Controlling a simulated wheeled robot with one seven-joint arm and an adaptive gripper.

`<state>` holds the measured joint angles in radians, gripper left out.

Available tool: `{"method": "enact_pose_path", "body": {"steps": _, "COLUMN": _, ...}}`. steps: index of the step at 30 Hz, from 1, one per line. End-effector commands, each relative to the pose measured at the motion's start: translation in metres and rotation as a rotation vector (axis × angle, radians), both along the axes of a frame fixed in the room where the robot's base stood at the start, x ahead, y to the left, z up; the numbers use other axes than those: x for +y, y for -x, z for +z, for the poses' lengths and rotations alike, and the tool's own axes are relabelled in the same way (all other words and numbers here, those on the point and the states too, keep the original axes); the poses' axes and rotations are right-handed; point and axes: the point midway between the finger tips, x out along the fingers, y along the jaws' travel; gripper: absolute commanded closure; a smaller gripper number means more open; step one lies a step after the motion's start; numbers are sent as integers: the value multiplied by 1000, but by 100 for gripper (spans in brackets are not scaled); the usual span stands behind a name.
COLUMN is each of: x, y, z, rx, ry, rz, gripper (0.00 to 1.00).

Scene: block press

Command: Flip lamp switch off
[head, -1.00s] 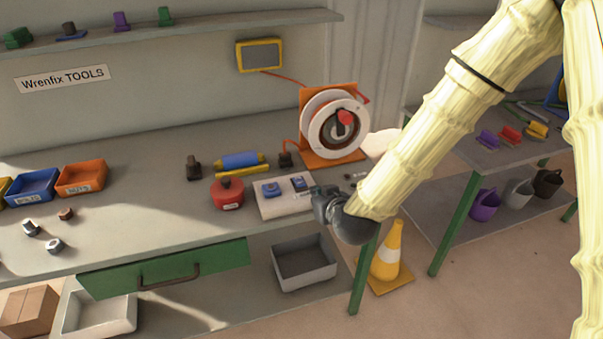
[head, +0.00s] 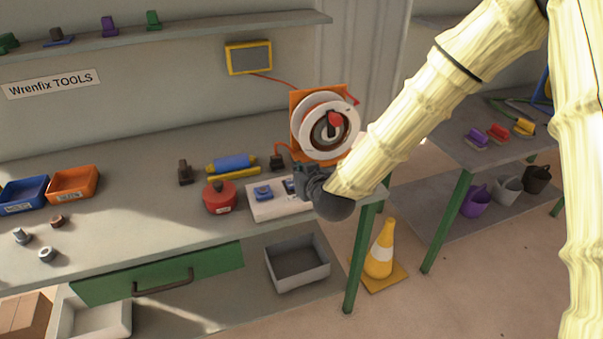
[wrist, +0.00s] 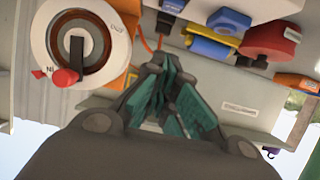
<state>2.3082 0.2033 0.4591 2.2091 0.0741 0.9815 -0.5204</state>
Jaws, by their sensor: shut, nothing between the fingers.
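A pale switch plate (head: 262,210) lies on the bench near its right end in the head view. A blue switch (head: 263,192) sits on its left part. A second dark-blue switch (head: 289,186) on the right is partly hidden by my gripper (head: 304,178). My gripper is shut and empty, at the plate's right side; I cannot tell whether it touches the switch. In the wrist view my gripper (wrist: 157,66) shows its teal finger pads together. I cannot tell either switch's position. A yellow-framed panel (head: 249,58), perhaps the lamp, hangs on the wall with an orange cord.
A cable reel (head: 326,127) stands just behind my gripper, and it fills the left of the wrist view (wrist: 112,38). A red round container (head: 220,199) and a blue cylinder (head: 232,163) lie left of the plate. A cone (head: 380,255) stands on the floor.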

Motion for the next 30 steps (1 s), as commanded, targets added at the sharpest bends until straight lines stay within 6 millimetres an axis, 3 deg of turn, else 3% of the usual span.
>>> {"method": "enact_pose_path", "body": {"steps": 15, "x": 20, "y": -62, "z": -25, "rx": 1, "ry": -1, "rz": 0, "gripper": 100}}
{"method": "enact_pose_path", "body": {"steps": 30, "x": 18, "y": -54, "z": -62, "rx": 1, "ry": 0, "rz": 0, "gripper": 100}}
